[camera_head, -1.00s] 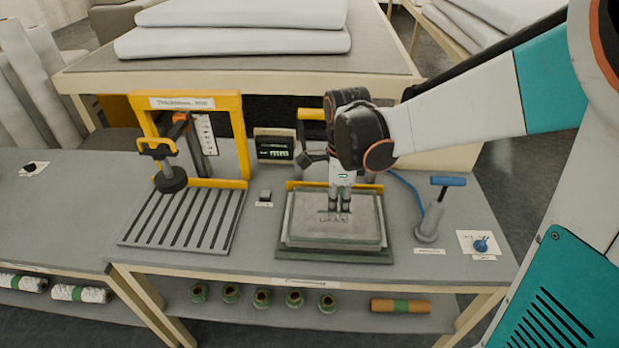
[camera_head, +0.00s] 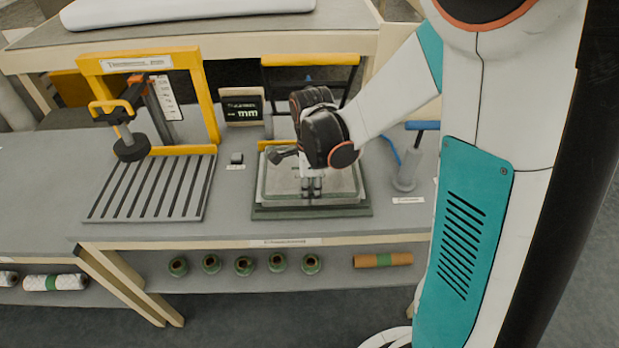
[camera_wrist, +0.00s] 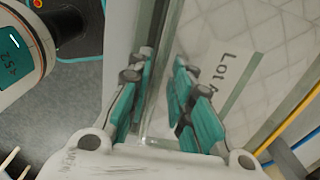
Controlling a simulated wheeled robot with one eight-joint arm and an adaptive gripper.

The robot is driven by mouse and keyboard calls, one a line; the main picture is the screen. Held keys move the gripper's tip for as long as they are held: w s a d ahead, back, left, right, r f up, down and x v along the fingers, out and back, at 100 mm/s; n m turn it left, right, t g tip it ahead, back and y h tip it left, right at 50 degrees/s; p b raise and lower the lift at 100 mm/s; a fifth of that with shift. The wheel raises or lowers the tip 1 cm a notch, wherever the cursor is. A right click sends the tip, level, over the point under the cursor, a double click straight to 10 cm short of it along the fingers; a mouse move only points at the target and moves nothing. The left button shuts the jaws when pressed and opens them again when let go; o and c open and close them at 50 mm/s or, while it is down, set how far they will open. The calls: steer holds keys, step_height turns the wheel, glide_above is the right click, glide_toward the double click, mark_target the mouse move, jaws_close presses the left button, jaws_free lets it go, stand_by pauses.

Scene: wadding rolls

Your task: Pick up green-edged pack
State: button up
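A clear-wrapped flat pack (camera_head: 280,184) lies on a dark green-edged base (camera_head: 312,212) on the bench, in front of a yellow frame. A greenish edge strip and the label "Lot" show on the pack in the wrist view (camera_wrist: 235,65). I cannot tell whether the fingertips touch the pack. My wrist hides part of the pack's back.
A yellow thickness gauge (camera_head: 140,110) with a slotted plate (camera_head: 150,190) stands left. A small display (camera_head: 243,107) and a grey cube (camera_head: 236,158) are between. A blue-handled tool (camera_head: 405,170) stands right. Several green rolls (camera_head: 244,265) and a brown roll (camera_head: 383,259) lie on the shelf below.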

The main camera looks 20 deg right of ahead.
steer(key=shift+f, duration=0.15)
steer(key=shift+c, duration=0.2)
jaws_close()
